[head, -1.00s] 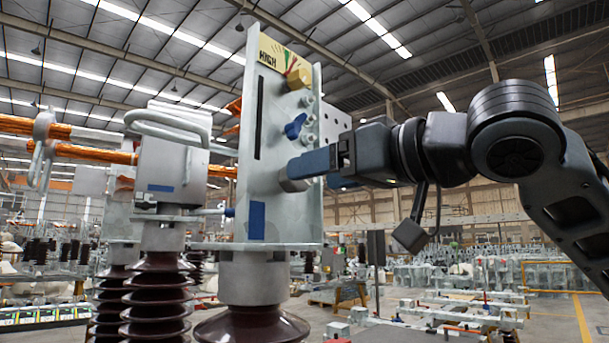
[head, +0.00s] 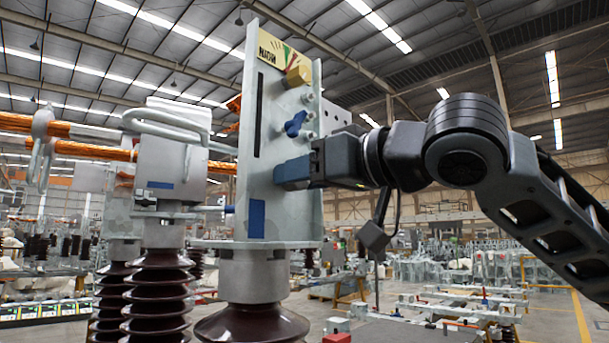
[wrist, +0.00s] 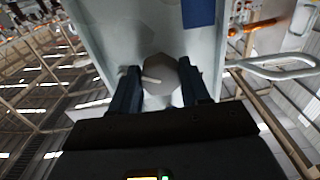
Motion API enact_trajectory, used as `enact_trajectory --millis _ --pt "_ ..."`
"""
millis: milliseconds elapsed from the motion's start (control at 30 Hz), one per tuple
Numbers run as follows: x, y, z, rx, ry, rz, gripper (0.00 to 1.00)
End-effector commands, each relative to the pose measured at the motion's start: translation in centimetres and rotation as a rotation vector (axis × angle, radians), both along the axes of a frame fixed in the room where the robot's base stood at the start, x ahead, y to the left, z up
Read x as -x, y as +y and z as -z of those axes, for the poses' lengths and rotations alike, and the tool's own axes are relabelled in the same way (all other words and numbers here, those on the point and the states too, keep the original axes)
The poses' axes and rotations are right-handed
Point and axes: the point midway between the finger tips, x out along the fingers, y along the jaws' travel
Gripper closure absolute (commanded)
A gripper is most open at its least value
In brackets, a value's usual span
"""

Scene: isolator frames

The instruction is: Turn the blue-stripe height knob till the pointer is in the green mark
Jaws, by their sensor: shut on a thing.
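A grey faceted knob (wrist: 172,88) with a white line on its face sits between the fingers of my gripper (wrist: 163,80) in the wrist view. My gripper is shut on it, one finger on each side. In the head view my gripper (head: 282,176) is against the plate's face and hides the knob. A blue stripe patch (head: 257,220) is on the plate below; it also shows in the wrist view (wrist: 198,12). The yellow gauge (head: 268,48) marked HIGH is at the plate's top, with a green mark (head: 288,52) and a red part near it. The exact pointer position is too small to tell.
The upright grey plate (head: 258,185) also carries a yellow knob (head: 299,75) and a blue winged knob (head: 296,124) above my gripper. A brown ribbed insulator (head: 250,326) stands below it. Another insulator column (head: 160,285) stands to the left.

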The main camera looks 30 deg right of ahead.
Motion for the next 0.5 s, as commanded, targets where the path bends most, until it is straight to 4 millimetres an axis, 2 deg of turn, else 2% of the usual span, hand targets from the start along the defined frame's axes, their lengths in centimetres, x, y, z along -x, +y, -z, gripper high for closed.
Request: enact_trajectory --millis 33,233,500 --pt "0.01 0.01 0.0 0.0 0.0 0.0 0.67" --pt "0.01 0.01 0.01 0.0 0.0 0.0 0.85" --pt "0.01 0.03 0.04 0.029 -0.01 -0.002 0.85"
